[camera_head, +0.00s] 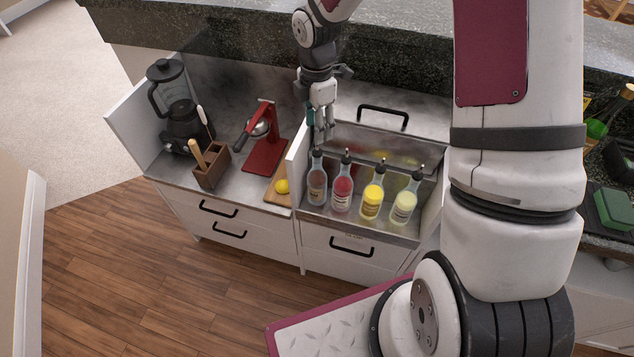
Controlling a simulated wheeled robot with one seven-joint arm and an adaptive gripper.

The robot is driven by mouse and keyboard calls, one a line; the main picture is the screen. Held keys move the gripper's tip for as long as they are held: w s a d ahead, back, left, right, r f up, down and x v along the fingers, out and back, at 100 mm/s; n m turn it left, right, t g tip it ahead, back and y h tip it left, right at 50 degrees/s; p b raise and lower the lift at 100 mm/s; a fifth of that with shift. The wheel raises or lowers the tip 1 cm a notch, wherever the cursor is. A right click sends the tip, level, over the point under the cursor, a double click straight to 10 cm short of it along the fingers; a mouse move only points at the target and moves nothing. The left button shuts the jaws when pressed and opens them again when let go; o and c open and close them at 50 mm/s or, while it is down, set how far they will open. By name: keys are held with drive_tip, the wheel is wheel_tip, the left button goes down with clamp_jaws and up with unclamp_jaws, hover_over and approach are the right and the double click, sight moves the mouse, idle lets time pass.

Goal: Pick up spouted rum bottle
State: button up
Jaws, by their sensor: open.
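Several spouted bottles stand upright in a row in the metal speed rail at the front of the counter. The leftmost has brownish-grey contents (317,187); to its right are a red one (342,193), a yellow one (372,202) and a pale yellow one (403,207). Their labels are too small to read, so I cannot tell for sure which is the rum. My gripper (322,134) is open and points down, just above and behind the leftmost bottle's spout. It holds nothing visible. Whether a finger touches the spout is unclear.
Left of the bottles are a red citrus press (265,150), a cutting board with a lemon (282,186), a wooden utensil holder (210,166) and a black blender (178,110). A white divider (297,160) stands close left of the bottles. A dark stone ledge (230,50) runs behind.

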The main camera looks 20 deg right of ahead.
sight(317, 153)
wheel_tip(317, 153, down, 12)
drive_tip(key=shift+f+p, duration=0.15)
drive_tip(key=shift+p, duration=0.4)
clamp_jaws()
